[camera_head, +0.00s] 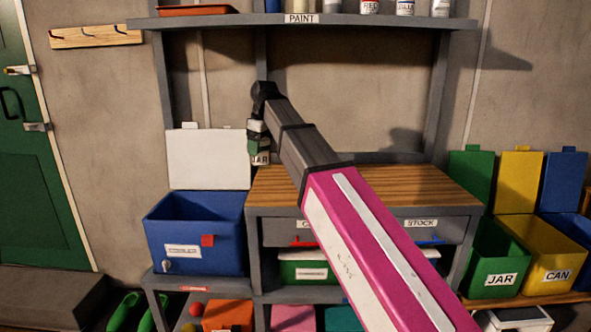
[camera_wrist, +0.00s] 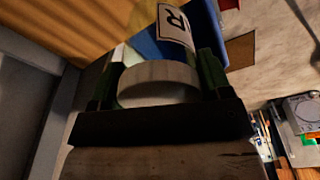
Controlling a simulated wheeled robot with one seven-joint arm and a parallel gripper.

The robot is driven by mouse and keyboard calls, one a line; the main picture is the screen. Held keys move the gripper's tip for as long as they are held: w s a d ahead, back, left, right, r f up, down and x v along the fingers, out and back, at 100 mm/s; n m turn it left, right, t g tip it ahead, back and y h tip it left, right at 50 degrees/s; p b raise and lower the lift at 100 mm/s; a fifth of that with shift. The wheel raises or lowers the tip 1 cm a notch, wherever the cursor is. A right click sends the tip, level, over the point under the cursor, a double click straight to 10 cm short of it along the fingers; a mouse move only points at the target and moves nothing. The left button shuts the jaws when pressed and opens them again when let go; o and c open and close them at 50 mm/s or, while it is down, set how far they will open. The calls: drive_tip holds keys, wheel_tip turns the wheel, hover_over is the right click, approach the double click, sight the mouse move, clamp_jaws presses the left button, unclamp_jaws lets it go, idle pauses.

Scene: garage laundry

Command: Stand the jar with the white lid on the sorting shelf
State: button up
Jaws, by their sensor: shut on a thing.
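The jar (camera_head: 260,158) carries a "JAR" label and is held in the air near the back left corner of the wooden bench top. It looks roughly upright in the head view. Its white lid (camera_wrist: 158,82) is close to the camera in the wrist view. My gripper (camera_head: 257,138) is shut on the jar, with one dark finger on each side; my gripper also shows in the wrist view (camera_wrist: 157,77). The jar's lower part is mostly hidden in the wrist view. I cannot tell which surface is the sorting shelf.
The wooden bench top (camera_head: 410,187) is clear where visible. A blue bin (camera_head: 195,240) with a raised white lid (camera_head: 208,158) stands left of it. The paint shelf (camera_head: 380,22) with several containers is above. Green (camera_head: 497,258) and yellow bins (camera_head: 550,255) stand at right.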

drive_tip(key=shift+w+d+f, duration=0.45)
drive_tip(key=shift+d+f, duration=0.6)
drive_tip(key=shift+f, duration=0.35)
drive_tip(key=shift+w+d+f, duration=0.5)
drive_tip(key=shift+d+f, duration=0.6)
drive_tip(key=shift+f, duration=0.25)
drive_tip(key=shift+w+d+f, duration=0.45)
drive_tip(key=shift+d+f, duration=0.6)
drive_tip(key=shift+f, duration=0.35)
drive_tip(key=shift+f, duration=0.15)
drive_tip(key=o, duration=1)
wheel_tip(320, 180, up, 12)
drive_tip(key=d, duration=0.1)
drive_tip(key=shift+s+d, duration=0.3)
drive_tip(key=shift+d, duration=0.05)
